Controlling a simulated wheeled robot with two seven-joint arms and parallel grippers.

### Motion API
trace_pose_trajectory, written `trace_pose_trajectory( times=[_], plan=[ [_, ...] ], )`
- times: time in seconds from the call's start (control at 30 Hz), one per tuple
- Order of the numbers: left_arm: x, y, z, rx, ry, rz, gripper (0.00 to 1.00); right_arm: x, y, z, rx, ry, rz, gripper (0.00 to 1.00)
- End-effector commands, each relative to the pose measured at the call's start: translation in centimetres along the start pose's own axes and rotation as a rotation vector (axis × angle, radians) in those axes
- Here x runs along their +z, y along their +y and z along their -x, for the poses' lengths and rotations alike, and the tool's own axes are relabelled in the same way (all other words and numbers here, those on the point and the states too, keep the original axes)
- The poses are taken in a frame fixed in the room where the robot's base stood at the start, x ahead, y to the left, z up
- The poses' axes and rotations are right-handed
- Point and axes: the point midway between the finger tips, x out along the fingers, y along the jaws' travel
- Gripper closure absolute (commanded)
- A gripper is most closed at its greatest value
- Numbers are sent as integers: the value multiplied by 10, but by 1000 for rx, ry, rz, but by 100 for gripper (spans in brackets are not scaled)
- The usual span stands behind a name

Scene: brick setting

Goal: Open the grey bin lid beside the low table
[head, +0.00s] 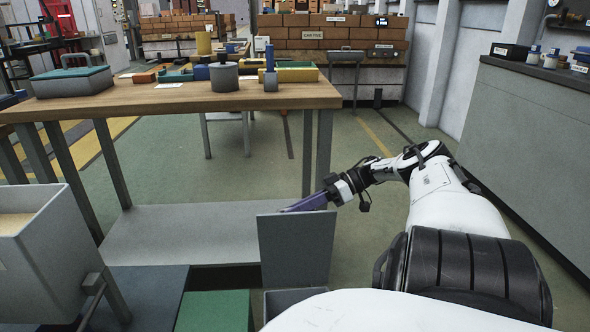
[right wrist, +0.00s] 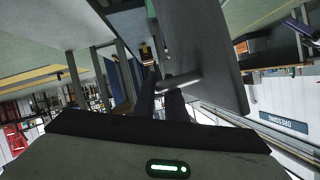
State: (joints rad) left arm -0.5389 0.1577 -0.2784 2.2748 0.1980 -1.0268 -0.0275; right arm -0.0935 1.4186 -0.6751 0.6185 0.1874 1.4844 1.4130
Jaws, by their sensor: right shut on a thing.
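The grey bin lid (head: 297,250) stands about upright at the right end of the low shelf, raised above the grey bin (head: 290,296). Only a little of the bin shows, as my own body covers the bottom of the head view. My right gripper (head: 312,203) reaches behind the lid's top edge, so its fingertips are hidden there. In the right wrist view, its dark fingers (right wrist: 160,100) are shut on the lid handle (right wrist: 180,82), a short bar on the grey lid (right wrist: 205,45). My left gripper is not in view.
A grey hopper (head: 45,250) stands at left, a green block (head: 213,311) at the bottom. A grey counter (head: 530,130) is at right; green floor between is clear.

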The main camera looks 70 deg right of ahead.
Motion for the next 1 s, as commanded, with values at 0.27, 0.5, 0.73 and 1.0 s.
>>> trace_pose_trajectory(
  times=[0.27, 0.5, 0.73, 1.0],
  plan=[
    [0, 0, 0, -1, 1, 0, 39, 2, 1, 1, 3, -5, 1, 71],
    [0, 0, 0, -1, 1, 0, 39, 1, 0, 0, 2, -3, 0, 71],
    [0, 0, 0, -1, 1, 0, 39, 2, 1, 23, 6, -4, 0, 71],
    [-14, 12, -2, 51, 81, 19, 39, 6, 4, 76, 9, -2, 4, 71]
  ],
)
